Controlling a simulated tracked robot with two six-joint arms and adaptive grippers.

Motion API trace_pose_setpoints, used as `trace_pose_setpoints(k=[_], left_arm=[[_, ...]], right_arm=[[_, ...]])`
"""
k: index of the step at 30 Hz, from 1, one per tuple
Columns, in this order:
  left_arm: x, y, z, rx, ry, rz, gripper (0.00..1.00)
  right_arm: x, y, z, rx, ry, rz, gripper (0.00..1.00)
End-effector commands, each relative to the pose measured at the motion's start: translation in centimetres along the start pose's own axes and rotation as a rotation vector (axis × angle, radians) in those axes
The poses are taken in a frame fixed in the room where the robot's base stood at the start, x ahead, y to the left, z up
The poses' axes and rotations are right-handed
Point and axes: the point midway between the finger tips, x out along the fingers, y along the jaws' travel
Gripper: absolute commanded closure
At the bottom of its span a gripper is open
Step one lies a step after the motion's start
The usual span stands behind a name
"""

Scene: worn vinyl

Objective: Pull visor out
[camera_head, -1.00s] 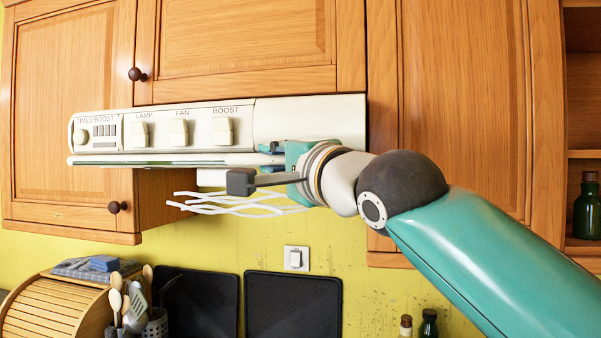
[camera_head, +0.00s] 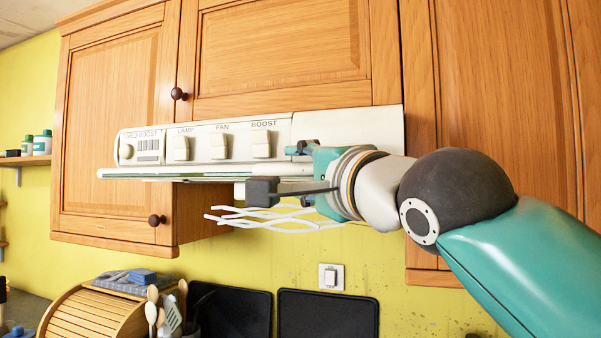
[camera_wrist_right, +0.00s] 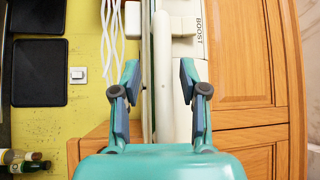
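The visor (camera_head: 205,175) is a long, thin pale strip under the cream hood's control panel (camera_head: 215,128). Its left end reaches past the panel's left end. My right gripper (camera_head: 283,170) is at the visor's right part, with one finger above it and one below. In the right wrist view, the open gripper (camera_wrist_right: 158,88) has the visor's edge (camera_wrist_right: 162,75) between its fingers, with a gap visible on each side. The gripper partly hides the visor's right end in the head view. My left gripper is not in view.
Wooden cabinets (camera_head: 280,55) stand above and beside the hood. White wavy wire-like strips (camera_head: 270,217) are just below the gripper. A roll-top bread bin (camera_head: 92,318), utensils and dark boards (camera_head: 328,312) are lower down. The wall's middle is free around a switch (camera_head: 331,277).

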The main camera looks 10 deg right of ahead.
Motion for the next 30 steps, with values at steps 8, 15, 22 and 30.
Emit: trace_pose_setpoints(k=[8,15,22,30], left_arm=[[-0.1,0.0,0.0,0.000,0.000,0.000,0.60],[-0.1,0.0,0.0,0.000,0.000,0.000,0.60],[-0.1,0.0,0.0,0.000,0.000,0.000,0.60],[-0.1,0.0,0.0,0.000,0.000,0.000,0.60]], right_arm=[[-0.7,-0.2,-0.1,0.000,0.001,-0.004,0.57],[-3.6,-0.2,-0.1,0.000,0.000,-0.005,0.57],[-8.2,-0.1,0.0,0.000,-0.003,-0.004,0.57],[-11.5,0.1,0.0,0.001,-0.002,-0.001,0.57]])
